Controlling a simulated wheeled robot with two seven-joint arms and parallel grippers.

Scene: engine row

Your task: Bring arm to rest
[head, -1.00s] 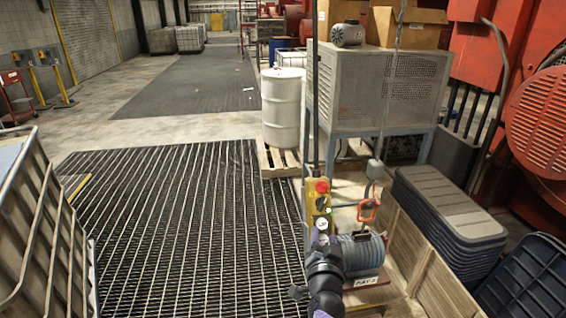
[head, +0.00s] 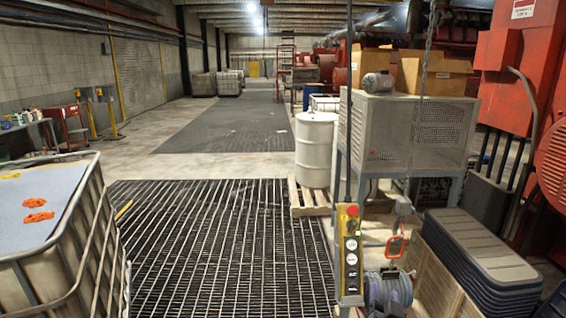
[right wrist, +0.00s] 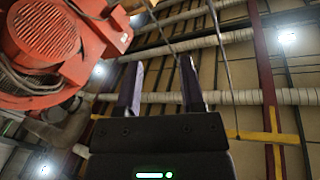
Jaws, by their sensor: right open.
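My right gripper (right wrist: 162,85) points upward in the right wrist view. Its two dark purple fingers stand apart with nothing between them. The yellow pendant (head: 348,250) with a red button hangs to the left of the motor. My left gripper is out of view.
A white drum (head: 315,150) stands on a pallet behind the pendant. A perforated metal cabinet (head: 405,130) is to its right, and stacked dark lids (head: 485,260) are at the right. A caged tank (head: 60,245) is at the left. The floor grating (head: 220,245) between is clear.

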